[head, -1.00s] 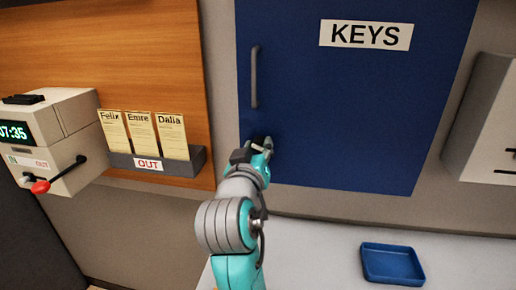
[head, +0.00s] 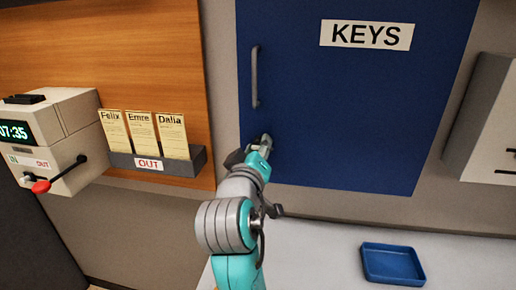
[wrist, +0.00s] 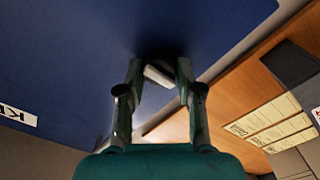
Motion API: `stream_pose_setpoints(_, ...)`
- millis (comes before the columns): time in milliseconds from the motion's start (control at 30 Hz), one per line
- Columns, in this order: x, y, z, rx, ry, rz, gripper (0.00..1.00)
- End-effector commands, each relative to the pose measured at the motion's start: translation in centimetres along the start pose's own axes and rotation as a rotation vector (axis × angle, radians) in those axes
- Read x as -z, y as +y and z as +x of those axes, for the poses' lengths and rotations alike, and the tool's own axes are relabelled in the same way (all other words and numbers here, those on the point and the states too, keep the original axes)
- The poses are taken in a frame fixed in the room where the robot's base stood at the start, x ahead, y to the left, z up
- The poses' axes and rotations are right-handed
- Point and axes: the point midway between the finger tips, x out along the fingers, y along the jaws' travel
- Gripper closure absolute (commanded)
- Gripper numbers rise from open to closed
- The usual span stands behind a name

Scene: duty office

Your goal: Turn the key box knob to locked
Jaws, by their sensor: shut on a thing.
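The blue key box (head: 350,110) hangs on the wall with its door shut, a KEYS label (head: 367,35) at the top and a grey handle (head: 254,77) on its left side. My gripper (head: 264,142) is at the lower left of the door, below the handle. In the wrist view my gripper (wrist: 158,72) is shut on the knob, with one finger on each side. The knob's pale grip bar (wrist: 158,76) shows between the fingers, tilted in that view. In the head view the gripper hides the knob. No lock marking is readable.
A card rack (head: 160,162) marked OUT and a time clock (head: 50,140) with a red-tipped lever are to the left. A blue tray (head: 391,264) lies on the pale counter (head: 310,255) below. A light grey box (head: 490,130) is on the right.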

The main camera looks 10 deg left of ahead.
Motion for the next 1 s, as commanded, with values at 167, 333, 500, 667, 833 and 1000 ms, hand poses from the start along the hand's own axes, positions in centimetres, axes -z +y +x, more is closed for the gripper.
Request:
stream_pose_setpoints(167,0.0,-0.1,0.0,0.001,-0.001,-0.001,0.62)
stream_pose_setpoints(333,0.0,0.0,0.0,0.001,-0.001,0.000,0.39)
stream_pose_setpoints(500,0.0,0.0,0.0,0.000,0.000,0.000,0.39)
stream_pose_setpoints(667,0.0,-0.1,-0.6,0.001,0.001,0.001,0.39)
stream_pose_setpoints(833,0.1,-0.1,-3.0,0.002,0.002,0.002,0.39)
stream_pose_setpoints(1000,0.0,-0.1,-6.5,0.002,0.002,0.001,0.39)
